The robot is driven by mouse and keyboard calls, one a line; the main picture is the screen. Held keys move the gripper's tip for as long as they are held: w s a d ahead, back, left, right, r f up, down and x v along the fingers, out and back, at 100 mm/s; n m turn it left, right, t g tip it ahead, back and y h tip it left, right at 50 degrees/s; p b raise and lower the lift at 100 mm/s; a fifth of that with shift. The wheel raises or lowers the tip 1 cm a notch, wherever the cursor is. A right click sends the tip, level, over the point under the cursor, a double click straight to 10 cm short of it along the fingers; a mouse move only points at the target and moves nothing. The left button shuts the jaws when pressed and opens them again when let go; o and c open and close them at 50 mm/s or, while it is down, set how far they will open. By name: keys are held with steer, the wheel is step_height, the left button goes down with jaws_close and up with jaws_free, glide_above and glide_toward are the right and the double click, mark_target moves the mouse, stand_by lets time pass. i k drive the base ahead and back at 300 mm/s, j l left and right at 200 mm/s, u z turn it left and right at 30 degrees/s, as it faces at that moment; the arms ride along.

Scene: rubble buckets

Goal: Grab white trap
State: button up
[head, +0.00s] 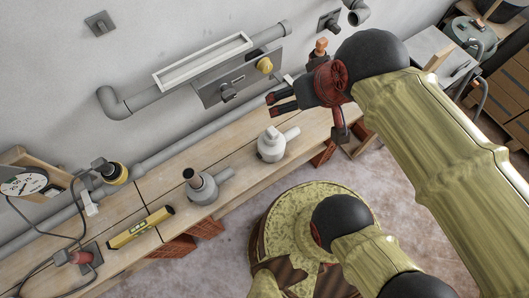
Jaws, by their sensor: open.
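A white trap (271,146), a bottle-shaped pipe fitting with a side outlet pointing right, stands on the wooden bench. My gripper (269,104) is open and empty, with its dark fingers pointing left. In the head view it appears just above the white trap and apart from it. The exact height and depth between them cannot be told from this one view.
A grey trap (203,186) stands on the bench (150,187) left of the white one. A yellow level (141,228) lies farther left. A grey pipe (150,97) and a panel with a yellow knob (264,65) are on the wall behind.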

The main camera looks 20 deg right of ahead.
mark_target(269, 151)
steer(key=k+l, duration=0.1)
steer(key=l, duration=0.25)
steer(key=k+l, duration=0.15)
steer(key=l, duration=0.25)
steer(key=k+l, duration=0.1)
steer(key=l, duration=0.25)
steer(key=k+l, duration=0.15)
steer(key=l, duration=0.2)
steer(key=k+l, duration=0.1)
steer(key=l, duration=0.25)
steer(key=u, duration=0.05)
